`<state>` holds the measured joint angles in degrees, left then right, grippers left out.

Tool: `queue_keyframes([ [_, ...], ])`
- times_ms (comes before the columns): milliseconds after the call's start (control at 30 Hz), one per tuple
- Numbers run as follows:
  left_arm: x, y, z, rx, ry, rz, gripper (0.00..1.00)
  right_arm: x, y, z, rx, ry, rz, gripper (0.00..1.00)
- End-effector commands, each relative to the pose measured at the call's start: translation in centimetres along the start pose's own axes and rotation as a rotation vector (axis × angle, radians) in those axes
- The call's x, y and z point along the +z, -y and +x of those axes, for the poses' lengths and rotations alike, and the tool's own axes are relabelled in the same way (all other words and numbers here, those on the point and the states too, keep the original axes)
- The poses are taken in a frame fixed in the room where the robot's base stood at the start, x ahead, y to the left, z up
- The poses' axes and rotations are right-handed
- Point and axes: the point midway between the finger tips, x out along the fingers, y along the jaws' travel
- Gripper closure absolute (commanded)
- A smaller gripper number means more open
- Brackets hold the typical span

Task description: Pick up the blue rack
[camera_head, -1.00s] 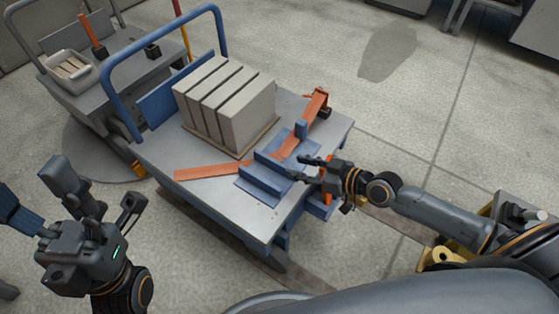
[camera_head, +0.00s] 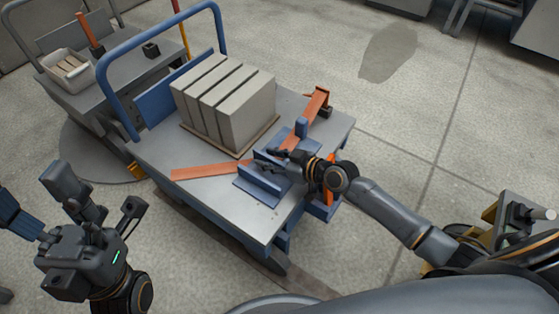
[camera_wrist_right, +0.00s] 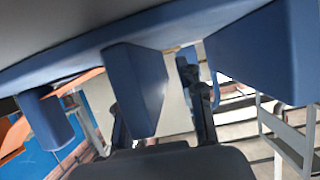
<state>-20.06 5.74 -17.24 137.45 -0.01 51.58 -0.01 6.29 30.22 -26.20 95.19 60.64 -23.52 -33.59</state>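The blue rack (camera_head: 258,179) lies on the grey cart top, with a flat base and upright walls. It also shows close up in the right wrist view (camera_wrist_right: 137,88), where its blue walls stand around the fingers. My right gripper (camera_head: 270,159) is at the rack, its fingers reaching over and among the walls. In the wrist view its fingers (camera_wrist_right: 158,105) are spread apart; whether they touch a wall is unclear. The gripper and wrist hide part of the rack. My left gripper (camera_head: 98,197) is open and empty at the lower left, away from the cart.
The cart (camera_head: 222,212) has a blue push handle (camera_head: 160,25). Grey panels (camera_head: 225,93) stand on a board behind the rack. Another cart (camera_head: 105,92) holds a bin (camera_head: 68,70).

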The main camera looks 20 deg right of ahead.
Motion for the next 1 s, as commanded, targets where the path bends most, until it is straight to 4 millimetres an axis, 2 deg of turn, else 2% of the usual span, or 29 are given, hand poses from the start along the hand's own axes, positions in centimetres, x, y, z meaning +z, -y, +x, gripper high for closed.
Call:
queue_keyframes([
  [67, 0.0, 0.0, 0.0, 0.0, 0.0, 0.0, 0.31, 0.0, 0.0, 0.0, 0.0, 0.0, 0.0, 0.62],
  [100, 0.0, 0.0, 0.0, 0.0, 0.0, 0.0, 0.31, 0.0, 0.0, 0.0, 0.0, 0.0, 0.0, 0.66],
  [267, 0.0, 0.0, 0.0, 0.0, 0.0, 0.0, 0.31, 0.0, 0.0, -0.1, 0.0, 0.0, 0.0, 0.99],
  [767, -0.2, 0.1, 0.5, -0.001, -0.003, 0.002, 0.31, -0.6, -0.1, -0.2, 0.001, -0.003, -0.002, 1.0],
  [933, -0.4, 0.0, 1.6, 0.0, -0.002, 0.001, 0.31, -2.1, -0.1, -0.9, 0.001, -0.004, -0.003, 1.0],
  [1000, -0.6, 0.0, 2.5, 0.0, -0.002, 0.001, 0.31, -3.4, -0.1, -1.4, 0.001, -0.005, -0.003, 1.0],
])
